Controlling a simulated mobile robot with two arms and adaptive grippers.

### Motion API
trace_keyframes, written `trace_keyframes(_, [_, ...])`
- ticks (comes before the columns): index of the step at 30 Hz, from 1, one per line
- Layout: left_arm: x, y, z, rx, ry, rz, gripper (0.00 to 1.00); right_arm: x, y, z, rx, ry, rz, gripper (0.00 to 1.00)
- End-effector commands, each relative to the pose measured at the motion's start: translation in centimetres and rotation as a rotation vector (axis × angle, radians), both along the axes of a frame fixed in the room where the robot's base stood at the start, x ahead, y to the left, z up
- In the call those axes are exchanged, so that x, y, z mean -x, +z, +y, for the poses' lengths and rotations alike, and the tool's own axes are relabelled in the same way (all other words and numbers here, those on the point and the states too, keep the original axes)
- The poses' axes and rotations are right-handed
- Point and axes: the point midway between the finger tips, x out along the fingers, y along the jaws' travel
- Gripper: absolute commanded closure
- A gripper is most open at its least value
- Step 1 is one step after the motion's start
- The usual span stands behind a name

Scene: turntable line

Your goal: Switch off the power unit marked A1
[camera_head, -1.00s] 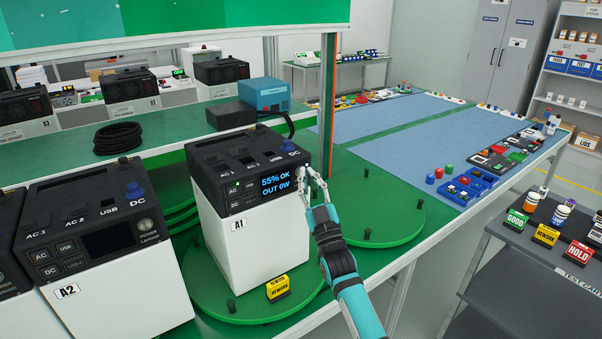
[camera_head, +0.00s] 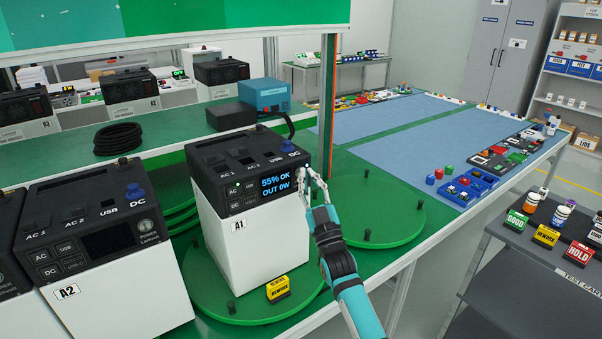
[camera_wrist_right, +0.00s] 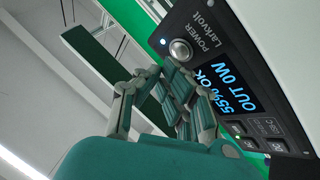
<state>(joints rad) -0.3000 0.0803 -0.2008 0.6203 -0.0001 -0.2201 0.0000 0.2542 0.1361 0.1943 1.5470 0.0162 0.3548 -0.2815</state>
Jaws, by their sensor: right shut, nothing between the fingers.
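The power unit marked A1 (camera_head: 252,234) stands upright on a green turntable, white below with a black top. Its lit screen (camera_head: 275,185) reads "55% OK OUT 0W", so it is on. In the right wrist view the screen (camera_wrist_right: 228,92) shows close, beside a round silver POWER button (camera_wrist_right: 180,50) with a small blue light near it. My right gripper (camera_head: 312,178) is shut and empty at the right end of A1's front panel. In the right wrist view its fingertips (camera_wrist_right: 160,75) are close below the button; I cannot tell whether they touch it. My left gripper is not in view.
A similar unit marked A2 (camera_head: 105,250), screen dark, stands left of A1. A yellow REWORK tag (camera_head: 278,288) lies on the turntable (camera_head: 215,300) in front of A1. A dark cart (camera_head: 530,245) with bottles and signs stands at the right. Blue mats (camera_head: 420,150) cover the bench behind.

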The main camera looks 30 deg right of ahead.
Motion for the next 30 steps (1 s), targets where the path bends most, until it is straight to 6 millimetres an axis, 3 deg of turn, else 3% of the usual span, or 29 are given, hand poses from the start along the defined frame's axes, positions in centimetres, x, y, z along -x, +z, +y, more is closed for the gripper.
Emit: trace_keyframes(30, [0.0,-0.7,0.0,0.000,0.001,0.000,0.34,-1.2,0.0,0.1,0.000,0.000,0.001,1.00])
